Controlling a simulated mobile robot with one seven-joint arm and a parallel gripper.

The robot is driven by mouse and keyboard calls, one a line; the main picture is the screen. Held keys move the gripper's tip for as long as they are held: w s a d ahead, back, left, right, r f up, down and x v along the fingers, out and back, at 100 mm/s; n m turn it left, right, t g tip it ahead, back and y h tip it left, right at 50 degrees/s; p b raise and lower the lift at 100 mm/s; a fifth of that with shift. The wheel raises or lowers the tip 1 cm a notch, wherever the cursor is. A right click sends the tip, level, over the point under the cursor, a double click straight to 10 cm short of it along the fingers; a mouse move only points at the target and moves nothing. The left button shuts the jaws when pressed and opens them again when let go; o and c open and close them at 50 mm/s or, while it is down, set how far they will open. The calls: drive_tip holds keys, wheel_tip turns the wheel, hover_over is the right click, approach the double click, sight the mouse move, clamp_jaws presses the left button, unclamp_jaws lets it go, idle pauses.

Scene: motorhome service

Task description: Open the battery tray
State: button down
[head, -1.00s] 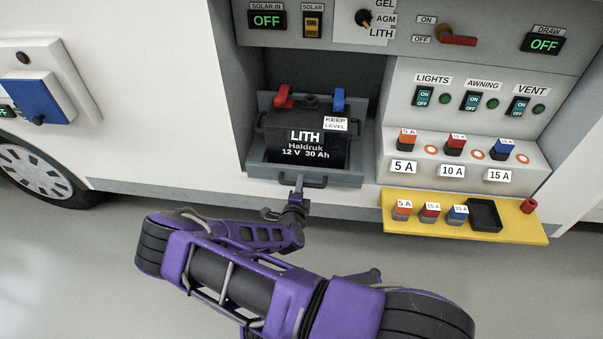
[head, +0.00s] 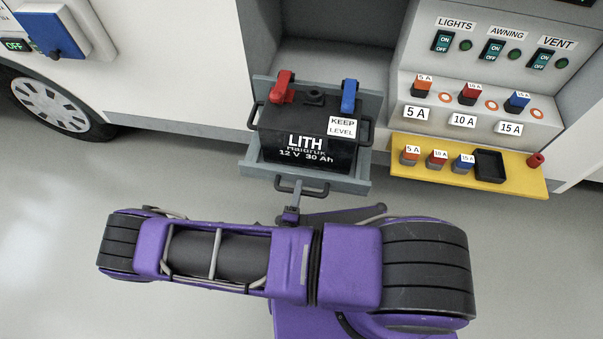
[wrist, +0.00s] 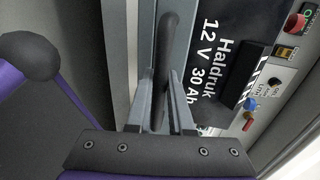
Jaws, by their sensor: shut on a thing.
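The grey battery tray (head: 251,172) is slid out of its bay toward me, its front standing out past the vehicle's side. The black LITH battery (head: 312,135) sits upright in it, with a red clamp (head: 284,86) and a blue clamp (head: 349,95) on top. The dark bar handle (head: 312,189) is on the tray's front. My gripper (head: 294,206) is shut on this handle. In the wrist view the handle (wrist: 169,45) runs between the two fingers of my gripper (wrist: 161,92). My arm hides the floor below.
A yellow shelf (head: 520,182) with several fuses and a small black bin (head: 490,165) juts out right of the tray. The fuse and switch panel (head: 420,88) is above it. A blue-covered box (head: 45,32) is at the left. Floor in front is clear.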

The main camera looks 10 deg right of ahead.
drive_tip(key=shift+f+v, duration=0.2)
drive_tip(key=shift+v, duration=0.8)
drive_tip(key=c, duration=0.8)
unclamp_jaws()
drive_tip(key=shift+s+a, duration=0.1)
drive_tip(key=shift+s, duration=0.05)
drive_tip(key=v, duration=1.7)
drive_tip(key=shift+b, duration=0.35)
